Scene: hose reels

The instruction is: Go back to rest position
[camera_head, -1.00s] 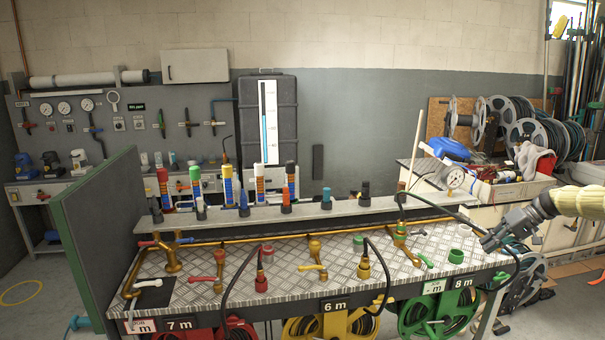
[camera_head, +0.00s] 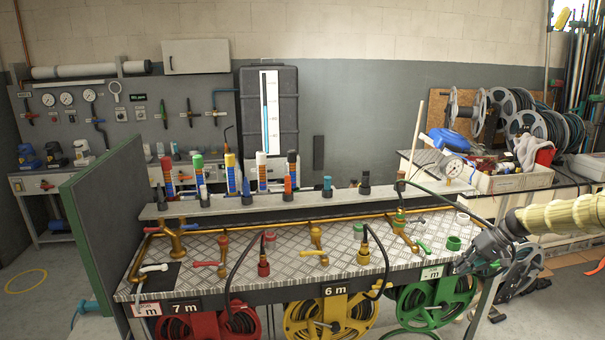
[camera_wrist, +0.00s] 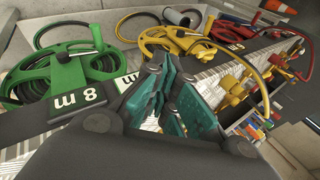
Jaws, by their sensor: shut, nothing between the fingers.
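My gripper (camera_head: 466,266) is at the right front corner of the metal workbench, at the end of my arm coming in from the right. In the wrist view my gripper (camera_wrist: 176,95) shows its teal finger pads close together, shut and empty. The green hose reel (camera_head: 437,303) hangs under the bench just below and left of my gripper in the head view. In the wrist view the green reel (camera_wrist: 38,82) with its 8 m label is at the left.
The diamond-plate bench top (camera_head: 215,278) carries several taps and hose fittings. A yellow reel (camera_head: 318,318) and a red reel (camera_head: 205,324) hang under its front. A green-edged panel (camera_head: 105,230) stands at the left end. A side table with a cardboard box (camera_head: 512,181) is behind at right.

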